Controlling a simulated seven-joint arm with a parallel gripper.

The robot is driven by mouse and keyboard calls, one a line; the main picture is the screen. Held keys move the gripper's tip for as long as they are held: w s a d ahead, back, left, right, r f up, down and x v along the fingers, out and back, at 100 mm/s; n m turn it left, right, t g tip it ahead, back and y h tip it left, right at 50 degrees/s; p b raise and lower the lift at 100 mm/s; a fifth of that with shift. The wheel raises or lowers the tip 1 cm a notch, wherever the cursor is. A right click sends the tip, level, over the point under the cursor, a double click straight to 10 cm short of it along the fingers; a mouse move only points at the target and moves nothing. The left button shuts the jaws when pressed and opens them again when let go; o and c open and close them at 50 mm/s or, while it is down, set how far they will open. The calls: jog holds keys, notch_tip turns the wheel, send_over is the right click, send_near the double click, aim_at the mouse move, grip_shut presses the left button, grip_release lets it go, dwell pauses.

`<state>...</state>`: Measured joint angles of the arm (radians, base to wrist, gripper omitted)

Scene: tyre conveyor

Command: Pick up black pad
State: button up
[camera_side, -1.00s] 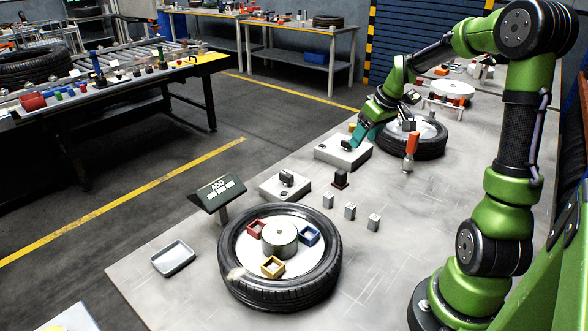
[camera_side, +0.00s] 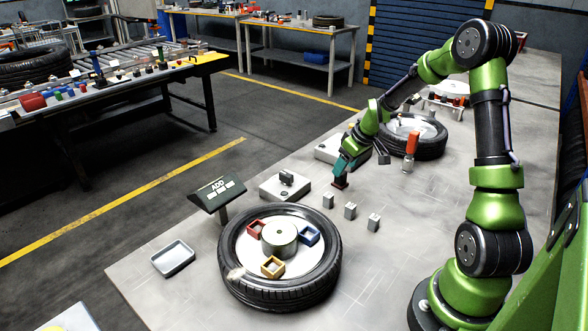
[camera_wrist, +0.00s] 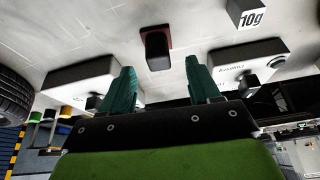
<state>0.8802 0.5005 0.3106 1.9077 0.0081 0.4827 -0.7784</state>
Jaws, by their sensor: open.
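The black pad (camera_wrist: 157,50) is a small dark block on a reddish-brown base, standing on the grey table in the upper middle of the wrist view. In the side view the pad (camera_side: 340,184) shows just under the fingertips and is partly hidden by them. My gripper (camera_side: 342,166) is open and empty, pointing down at the pad. In the wrist view its two teal fingers (camera_wrist: 160,66) stand apart, with the pad beyond their tips and between their lines. I cannot tell whether a finger touches the pad.
White boxes with black knobs flank the pad, one nearer (camera_side: 284,186) and one farther (camera_side: 327,150). Several small grey weights (camera_side: 350,211) stand nearby, one marked 10g (camera_wrist: 248,14). A tyre (camera_side: 279,296) with coloured trays lies in front. The table's right part is fairly clear.

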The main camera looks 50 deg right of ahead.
jog(key=x, duration=0.4)
jog(key=shift+d+f, duration=0.1)
jog(key=shift+f, duration=0.05)
jog(key=c, duration=1.1)
notch_tip(320, 180, up, 10)
jog(key=shift+r, duration=0.1)
